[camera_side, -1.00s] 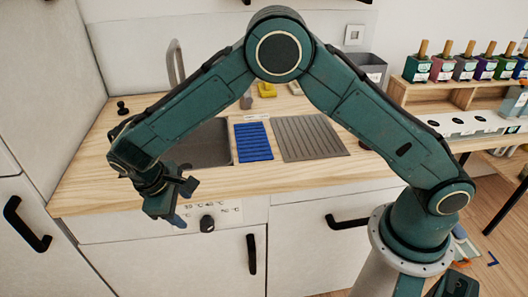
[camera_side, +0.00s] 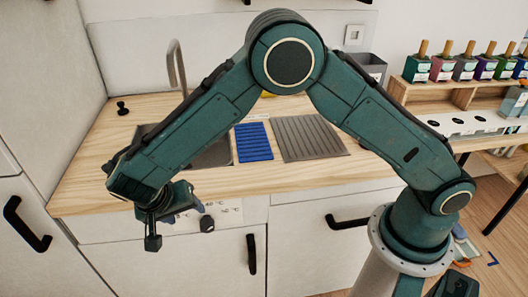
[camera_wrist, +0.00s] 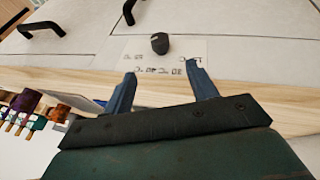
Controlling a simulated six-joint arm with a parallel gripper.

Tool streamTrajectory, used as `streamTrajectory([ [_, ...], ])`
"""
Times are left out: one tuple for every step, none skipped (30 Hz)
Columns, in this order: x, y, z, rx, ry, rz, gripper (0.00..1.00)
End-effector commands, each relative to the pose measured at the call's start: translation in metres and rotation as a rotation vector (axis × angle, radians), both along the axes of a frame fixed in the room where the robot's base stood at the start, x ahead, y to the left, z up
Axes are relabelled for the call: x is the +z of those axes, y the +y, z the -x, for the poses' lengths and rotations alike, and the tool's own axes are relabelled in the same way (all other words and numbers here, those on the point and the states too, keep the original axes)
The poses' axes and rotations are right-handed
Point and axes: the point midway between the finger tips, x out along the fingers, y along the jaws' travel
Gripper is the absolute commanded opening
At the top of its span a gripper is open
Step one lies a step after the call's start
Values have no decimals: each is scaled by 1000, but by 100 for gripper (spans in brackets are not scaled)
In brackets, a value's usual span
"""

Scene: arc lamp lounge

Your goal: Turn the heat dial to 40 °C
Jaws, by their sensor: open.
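The heat dial is a small black knob (camera_side: 207,224) on a white panel with printed temperature marks, on the cabinet front below the counter edge. The marks are too small to read surely. In the wrist view the dial (camera_wrist: 159,43) stands just beyond my fingertips, between their lines. My gripper (camera_side: 173,233) is open and empty, left of the dial in the side view. Its two blue-grey fingers (camera_wrist: 161,70) are spread and do not touch the dial.
The wooden counter (camera_side: 90,180) lies above the panel, with a sink, a blue mat (camera_side: 253,142) and a grey ribbed mat (camera_side: 308,138). Black cabinet handles (camera_side: 251,254) stick out nearby. Paint bottles (camera_side: 417,68) stand on a shelf at right.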

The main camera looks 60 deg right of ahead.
Motion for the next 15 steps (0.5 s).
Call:
streamTrajectory([
  [0, 0, 0, -18, -12, 0, 58],
  [0, 0, 1, -26, -17, 0, 58],
  [0, 0, 1, -34, -22, 0, 58],
  [0, 0, 1, -39, -25, -1, 58],
  [0, 0, 1, -42, -27, 0, 58],
  [0, 0, 1, -43, -28, 0, 58],
  [0, 0, 1, -43, -28, 0, 58],
  [0, 0, 1, -43, -28, 0, 58],
  [0, 0, 1, -43, -27, 0, 58],
  [0, 0, 1, -43, -27, -1, 58],
  [-1, -1, 1, -43, -26, 0, 58],
  [-2, -1, 0, -42, -26, 0, 58],
  [-3, -2, 0, -42, -26, 0, 58],
  [-4, -2, 0, -43, -25, 1, 58],
  [-6, -3, 0, -42, -25, 1, 58],
])
